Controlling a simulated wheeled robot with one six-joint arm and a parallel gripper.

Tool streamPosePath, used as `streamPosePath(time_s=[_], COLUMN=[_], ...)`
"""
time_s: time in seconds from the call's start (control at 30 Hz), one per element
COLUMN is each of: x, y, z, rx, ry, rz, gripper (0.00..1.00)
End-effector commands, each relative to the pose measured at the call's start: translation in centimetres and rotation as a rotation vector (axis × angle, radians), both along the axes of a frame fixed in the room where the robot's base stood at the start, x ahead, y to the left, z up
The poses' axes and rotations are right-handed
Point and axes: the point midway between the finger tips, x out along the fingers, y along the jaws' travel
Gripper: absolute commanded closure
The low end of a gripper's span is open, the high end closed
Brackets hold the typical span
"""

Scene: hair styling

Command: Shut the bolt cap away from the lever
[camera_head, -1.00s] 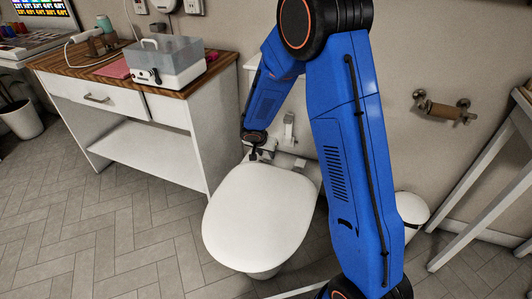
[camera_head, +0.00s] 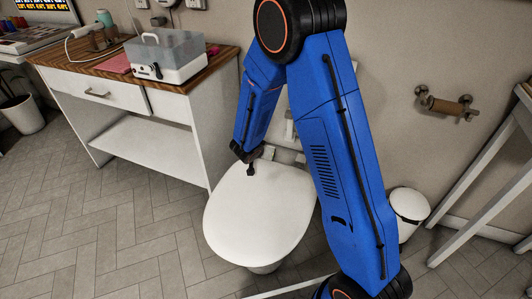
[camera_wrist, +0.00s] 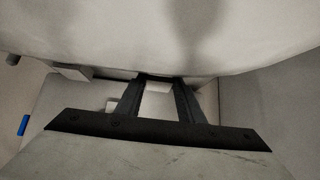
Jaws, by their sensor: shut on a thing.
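My gripper (camera_head: 250,171) is at the rear left of the white toilet lid (camera_head: 258,215), which lies down flat. In the wrist view my gripper (camera_wrist: 160,82) has its dark fingers a little apart at the lid's edge, with a small white part (camera_wrist: 157,87) between them. I cannot tell whether this part is the bolt cap or belongs to the lid. Small pale blocks (camera_head: 268,152) stand behind the lid, perhaps bolt caps. A metallic fitting (camera_head: 289,129), perhaps the lever, is on the wall behind, partly hidden by my blue arm.
A white cabinet with a wooden top (camera_head: 117,67) stands left of the toilet and carries a clear-lidded box (camera_head: 170,55). A white bin (camera_head: 409,210) is to the right. A paper holder (camera_head: 447,106) is on the wall. The tiled floor at the left front is clear.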

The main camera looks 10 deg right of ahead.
Motion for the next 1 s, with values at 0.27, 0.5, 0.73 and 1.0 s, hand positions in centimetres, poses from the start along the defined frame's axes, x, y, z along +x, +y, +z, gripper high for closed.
streamPosePath(time_s=[0.27,0.5,0.73,1.0], x=[-0.2,-0.5,-2.3,-5.2], y=[-0.3,0.1,1.6,3.6], z=[-0.1,0.4,2.9,6.4], rx=[-0.002,0.000,0.002,0.001], ry=[0.005,0.002,0.000,0.000], rz=[-0.006,-0.004,-0.001,-0.002], gripper=[0.47,0.47,0.47,0.47])
